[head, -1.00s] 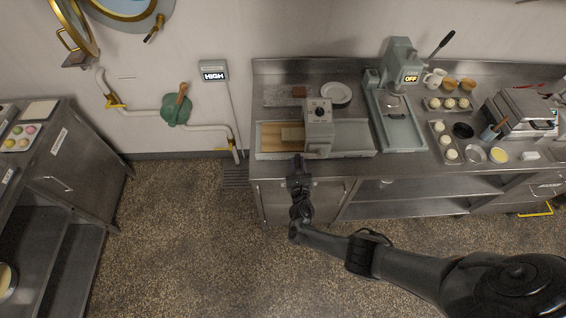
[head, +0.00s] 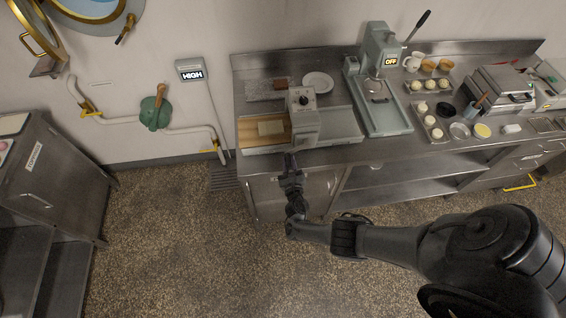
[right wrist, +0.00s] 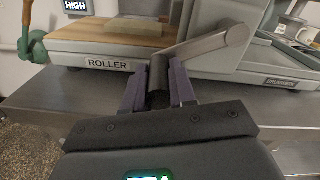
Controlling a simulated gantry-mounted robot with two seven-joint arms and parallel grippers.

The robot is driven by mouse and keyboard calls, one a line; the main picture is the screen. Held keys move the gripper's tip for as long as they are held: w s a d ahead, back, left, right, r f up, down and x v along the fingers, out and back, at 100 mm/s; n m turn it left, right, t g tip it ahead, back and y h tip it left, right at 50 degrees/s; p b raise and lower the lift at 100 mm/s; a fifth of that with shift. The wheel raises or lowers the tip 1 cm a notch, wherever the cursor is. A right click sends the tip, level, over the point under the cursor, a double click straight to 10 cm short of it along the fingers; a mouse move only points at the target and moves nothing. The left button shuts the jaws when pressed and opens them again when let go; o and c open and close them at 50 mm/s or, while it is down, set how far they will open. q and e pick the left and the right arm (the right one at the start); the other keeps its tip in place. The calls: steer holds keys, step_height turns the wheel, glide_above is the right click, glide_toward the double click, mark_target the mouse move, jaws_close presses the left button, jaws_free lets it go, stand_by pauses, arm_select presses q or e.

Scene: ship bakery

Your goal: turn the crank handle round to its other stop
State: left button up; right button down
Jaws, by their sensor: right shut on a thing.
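The roller machine (head: 304,128) stands at the left end of the steel counter, with a wooden board on its left and a grey bed on its right. In the right wrist view, its metal crank arm (right wrist: 205,45) slopes down and left from a round hub. The dark crank handle (right wrist: 158,73) is at the arm's lower end. My right gripper (right wrist: 156,88) is shut on this handle, one finger on each side. In the head view, my right gripper (head: 290,163) is at the machine's front edge, where the crank is hardly visible. My left gripper is not in view.
A pale slab (head: 271,128) lies on the wooden board. A press (head: 380,90) marked OFF stands to the right, with bun trays (head: 432,118) beyond it. A green valve wheel with an orange handle (head: 155,112) is on the wall pipe. The floor in front is clear.

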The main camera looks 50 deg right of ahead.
stand_by(0.4)
steer(key=c, duration=1.3)
jaws_free()
steer(key=shift+s, duration=0.1)
steer(key=o, duration=0.4)
steer(key=shift+d, duration=0.1)
steer(key=shift+s+a+p, duration=0.3)
steer(key=shift+s+a, duration=0.1)
steer(key=p+v, duration=0.2)
steer(key=v, duration=0.7)
steer(key=shift+s+a+p, duration=0.25)
steer(key=shift+s+p, duration=0.05)
